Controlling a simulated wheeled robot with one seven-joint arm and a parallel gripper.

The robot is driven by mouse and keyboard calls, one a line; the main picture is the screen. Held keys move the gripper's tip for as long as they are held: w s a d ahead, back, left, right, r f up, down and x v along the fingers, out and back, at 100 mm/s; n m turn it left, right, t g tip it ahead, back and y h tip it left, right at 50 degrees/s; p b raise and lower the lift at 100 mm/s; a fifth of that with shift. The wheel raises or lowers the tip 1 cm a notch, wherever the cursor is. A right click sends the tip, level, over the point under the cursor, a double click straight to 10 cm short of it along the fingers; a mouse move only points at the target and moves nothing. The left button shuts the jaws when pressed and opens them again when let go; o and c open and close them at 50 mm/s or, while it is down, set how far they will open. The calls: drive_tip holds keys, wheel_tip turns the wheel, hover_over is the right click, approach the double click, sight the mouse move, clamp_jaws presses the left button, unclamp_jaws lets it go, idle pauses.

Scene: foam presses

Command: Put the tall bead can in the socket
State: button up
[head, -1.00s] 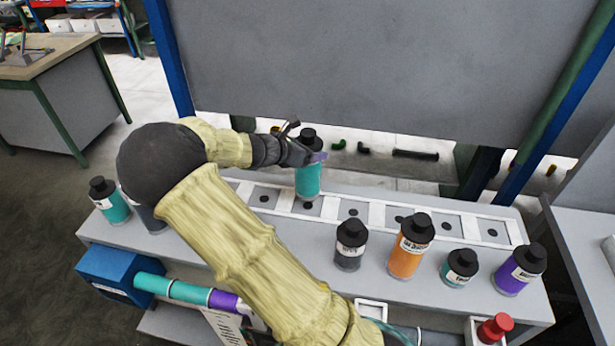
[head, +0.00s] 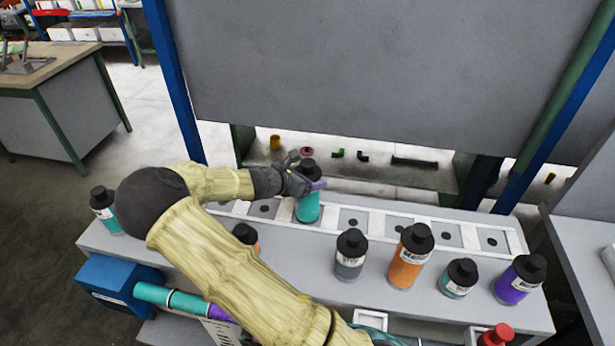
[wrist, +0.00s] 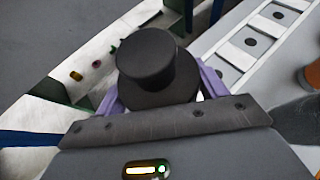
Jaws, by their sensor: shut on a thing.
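My gripper (head: 305,184) is shut on a teal can (head: 307,208) with a black cap, upright in the head view. In the wrist view its black cap (wrist: 150,65) stands between the purple fingers of my gripper (wrist: 158,90). The can is over or in one cell of the white-framed socket row (head: 372,232) along the back of the bench. I cannot tell whether its base touches the socket floor. Other cells, to the right, are empty, each with a dark hole.
In front of the row stand a grey can (head: 350,262), a tall orange can (head: 408,262), a short teal can (head: 457,283) and a purple can (head: 515,284). Another teal can (head: 104,215) stands at the left end. A grey panel (head: 380,70) hangs behind the bench.

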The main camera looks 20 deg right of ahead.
drive_tip(key=o, duration=1.6)
drive_tip(key=b+v, duration=0.1)
drive_tip(key=v, duration=1.1)
drive_tip(key=shift+s, duration=0.1)
